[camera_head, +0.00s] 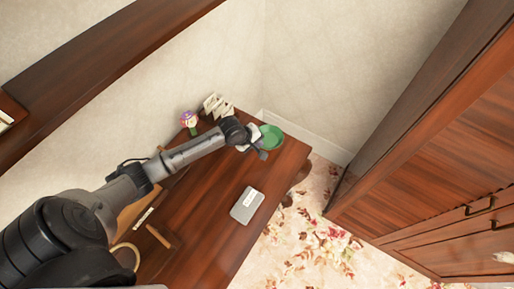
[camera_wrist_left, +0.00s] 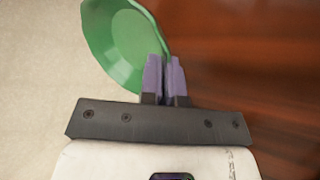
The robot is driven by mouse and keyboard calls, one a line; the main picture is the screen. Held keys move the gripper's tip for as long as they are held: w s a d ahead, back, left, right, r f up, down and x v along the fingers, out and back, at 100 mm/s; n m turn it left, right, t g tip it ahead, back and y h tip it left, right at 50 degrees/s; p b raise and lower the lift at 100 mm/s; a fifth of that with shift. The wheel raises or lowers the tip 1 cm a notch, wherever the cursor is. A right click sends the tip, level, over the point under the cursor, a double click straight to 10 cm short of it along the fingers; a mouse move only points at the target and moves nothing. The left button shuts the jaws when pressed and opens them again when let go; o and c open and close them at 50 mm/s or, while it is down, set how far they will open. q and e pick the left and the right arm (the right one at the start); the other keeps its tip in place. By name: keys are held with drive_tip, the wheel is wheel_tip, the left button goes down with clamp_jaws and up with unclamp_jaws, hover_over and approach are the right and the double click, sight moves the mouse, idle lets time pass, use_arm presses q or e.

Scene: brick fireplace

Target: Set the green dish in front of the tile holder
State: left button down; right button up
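The green dish (camera_head: 272,137) is at the far right end of the wooden table. My left gripper (camera_head: 261,148) is at its near-left side, and my wrist covers part of it. In the left wrist view the left gripper (camera_wrist_left: 165,78) has its purple fingers close together on the rim of the green dish (camera_wrist_left: 122,45), which looks tilted. I cannot tell whether the dish touches the table. The tile holder appears to be the cream slotted rack (camera_head: 216,106) at the table's back edge, left of the dish. My right gripper is not in view.
A colourful figurine (camera_head: 189,121) stands left of the rack. A grey flat box (camera_head: 247,205) lies on the wooden table (camera_head: 205,221). Wooden drawers (camera_head: 450,215) stand to the right across a floral carpet (camera_head: 320,235). The table between dish and grey box is clear.

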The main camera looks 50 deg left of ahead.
use_arm(q)
drive_tip(key=shift+f+b, duration=0.55)
drive_tip(key=shift+f, duration=1.5)
drive_tip(key=c, duration=1.3)
unclamp_jaws()
drive_tip(key=p+v, duration=0.3)
drive_tip(key=v, duration=0.9)
drive_tip(key=shift+r, duration=0.15)
